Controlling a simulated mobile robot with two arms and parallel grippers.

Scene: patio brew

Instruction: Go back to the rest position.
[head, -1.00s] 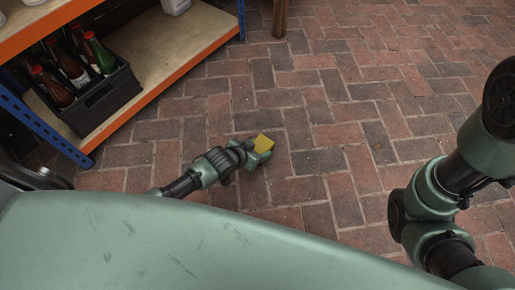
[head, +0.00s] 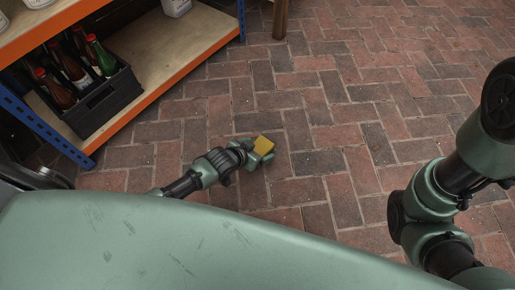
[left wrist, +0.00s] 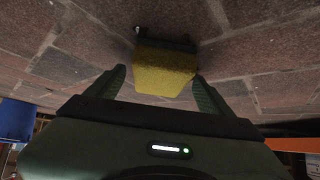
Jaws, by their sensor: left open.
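My left gripper (head: 257,152) is low over the brick floor in the middle of the head view. Its jaws are open. A yellow sponge-like block (head: 264,145) is at the fingertips. In the left wrist view the same block (left wrist: 165,75) lies between and just beyond the two spread fingers (left wrist: 158,90), with a dark layer on its far side. A gap shows beside the left finger; the right finger is close to the block, and I cannot tell if they touch. My right arm's links show at the right edge, but its gripper is out of frame.
A shelf with an orange edge (head: 160,86) and blue posts stands at the upper left. It bears a black crate (head: 104,104) of bottles and a pale container (head: 177,7). A wooden leg (head: 280,18) stands at the top. The brick floor (head: 400,110) to the right is clear.

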